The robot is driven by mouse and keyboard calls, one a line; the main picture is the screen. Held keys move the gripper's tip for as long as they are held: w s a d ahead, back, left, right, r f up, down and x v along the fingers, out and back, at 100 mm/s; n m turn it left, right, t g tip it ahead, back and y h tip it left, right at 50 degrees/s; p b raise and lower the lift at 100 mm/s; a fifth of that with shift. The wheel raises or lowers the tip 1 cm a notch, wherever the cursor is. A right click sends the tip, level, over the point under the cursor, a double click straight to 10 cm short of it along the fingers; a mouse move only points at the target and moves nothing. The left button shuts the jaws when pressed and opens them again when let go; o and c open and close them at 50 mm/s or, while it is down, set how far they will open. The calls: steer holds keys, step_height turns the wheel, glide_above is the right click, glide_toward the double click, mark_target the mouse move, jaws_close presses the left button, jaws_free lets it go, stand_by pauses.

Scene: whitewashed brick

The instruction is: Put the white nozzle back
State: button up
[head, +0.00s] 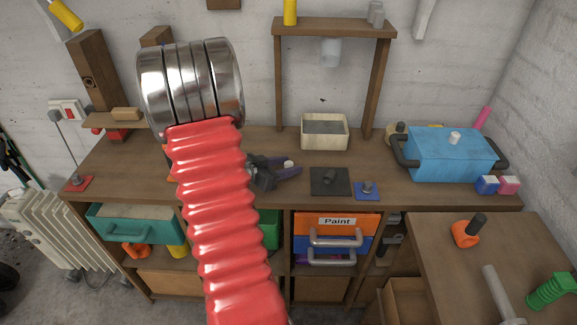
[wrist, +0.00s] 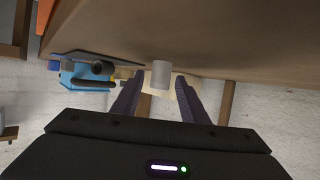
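The white nozzle (wrist: 160,75) is a short, pale cylinder in the wrist view, which is upside down. It appears upright on the workbench. My gripper (wrist: 158,82) is open, with one dark finger on each side of it and a visible gap at both sides. In the head view my gripper (head: 284,174) is low over the bench, just right of my red arm sleeve. A small whitish piece, likely the nozzle (head: 288,163), shows at its fingers, mostly hidden. A black plate with a dark peg (head: 330,181) lies to the right.
A pale open box (head: 324,132) stands behind my gripper, under a wooden shelf frame (head: 335,28). A small blue plate with a peg (head: 367,190) lies near the front edge. A blue toolbox (head: 452,155) stands at the right.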

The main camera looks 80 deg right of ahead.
steer(key=v, duration=1.1)
steer(key=shift+w+a, duration=0.1)
stand_by(0.5)
